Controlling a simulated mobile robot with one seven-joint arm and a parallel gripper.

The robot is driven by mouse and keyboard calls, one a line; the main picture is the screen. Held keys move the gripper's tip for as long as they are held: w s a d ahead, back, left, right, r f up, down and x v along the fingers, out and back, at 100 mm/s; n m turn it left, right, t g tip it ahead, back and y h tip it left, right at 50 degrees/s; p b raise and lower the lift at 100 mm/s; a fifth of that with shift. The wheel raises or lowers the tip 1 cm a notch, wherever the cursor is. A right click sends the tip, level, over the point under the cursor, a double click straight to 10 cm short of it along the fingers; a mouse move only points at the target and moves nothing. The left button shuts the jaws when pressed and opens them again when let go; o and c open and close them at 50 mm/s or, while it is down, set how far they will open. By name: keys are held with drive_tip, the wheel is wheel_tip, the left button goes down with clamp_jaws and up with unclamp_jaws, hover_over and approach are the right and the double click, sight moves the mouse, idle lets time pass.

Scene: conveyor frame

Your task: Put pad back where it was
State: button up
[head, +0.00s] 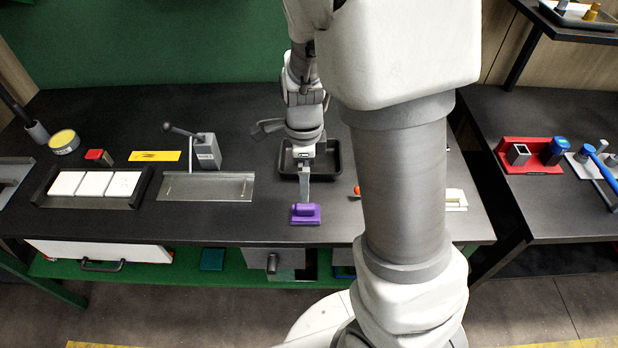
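A purple block with a raised grip on top, which looks like the pad (305,215), is at the front edge of the dark workbench. My gripper (305,201) points down just behind and over it, with the fingertips at or very near its raised grip. Only one narrow finger profile shows, so I cannot tell whether the fingers are closed on the pad or apart. I also cannot tell whether the pad rests on the bench or is slightly lifted.
A black tray (342,165) lies behind my gripper. To the left are a metal plate (205,188), a grey lever block (206,150), a yellow strip (155,156) and a holder with white tiles (139,200). My arm hides part of the bench to the right.

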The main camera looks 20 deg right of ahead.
drive_tip(key=s+r+n+t, duration=0.2)
drive_tip(key=s+r+n, duration=0.5)
drive_tip(key=r+n, duration=0.3)
drive_tip(key=s+r+n+t, duration=0.3)
drive_tip(key=s+r+n, duration=0.4)
drive_tip(key=r+n, duration=0.3)
drive_tip(key=shift+n+t, duration=0.3)
drive_tip(key=shift+n, duration=0.4)
drive_tip(key=shift+r+p, duration=0.3)
drive_tip(key=shift+r, duration=0.05)
drive_tip(key=shift+d, duration=0.1)
